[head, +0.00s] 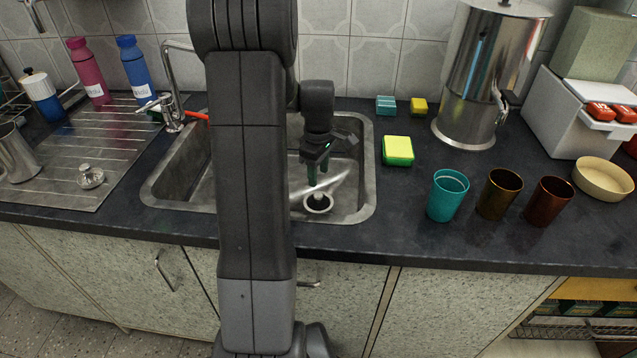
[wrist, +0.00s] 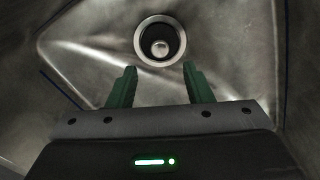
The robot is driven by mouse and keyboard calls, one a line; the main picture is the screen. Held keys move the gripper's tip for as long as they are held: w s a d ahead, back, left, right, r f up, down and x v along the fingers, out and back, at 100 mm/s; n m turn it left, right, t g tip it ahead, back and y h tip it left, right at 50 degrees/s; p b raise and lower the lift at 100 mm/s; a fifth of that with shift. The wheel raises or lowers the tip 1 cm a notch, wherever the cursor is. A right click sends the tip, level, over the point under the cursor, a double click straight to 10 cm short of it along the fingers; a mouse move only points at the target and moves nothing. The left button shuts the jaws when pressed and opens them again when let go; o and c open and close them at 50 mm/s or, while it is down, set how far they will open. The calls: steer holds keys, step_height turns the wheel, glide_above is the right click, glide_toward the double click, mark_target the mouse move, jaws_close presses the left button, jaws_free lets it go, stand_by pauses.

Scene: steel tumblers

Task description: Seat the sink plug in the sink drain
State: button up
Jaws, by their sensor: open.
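The sink drain (head: 318,211) is a pale round ring in the floor of the steel sink; the wrist view shows its ring (wrist: 138,46) just beyond my fingertips. Inside the ring is a dark round piece with a small light knob, which looks like the sink plug (wrist: 159,47); the knob also shows in the head view (head: 318,196). It appears within the ring and roughly centred; how deep it sits I cannot tell. My gripper (head: 317,176) is inside the sink above the drain, its green fingers (wrist: 159,72) apart with nothing between them.
The sink rim (head: 368,185) surrounds my gripper. The tap (head: 172,110) stands behind left. A small metal knobbed piece (head: 90,177) lies on the drainboard. A sponge (head: 397,151) and a teal tumbler (head: 447,195) stand to the right.

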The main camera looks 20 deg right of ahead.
mark_target(319, 195)
steer(key=shift+r, duration=1.65)
steer(key=shift+f, duration=0.1)
step_height(319, 195, down, 13)
steer(key=shift+r+b, duration=0.1)
steer(key=shift+b, duration=1.15)
steer(key=shift+r+p, duration=0.6)
steer(key=shift+r, duration=1.45)
steer(key=shift+f, duration=0.1)
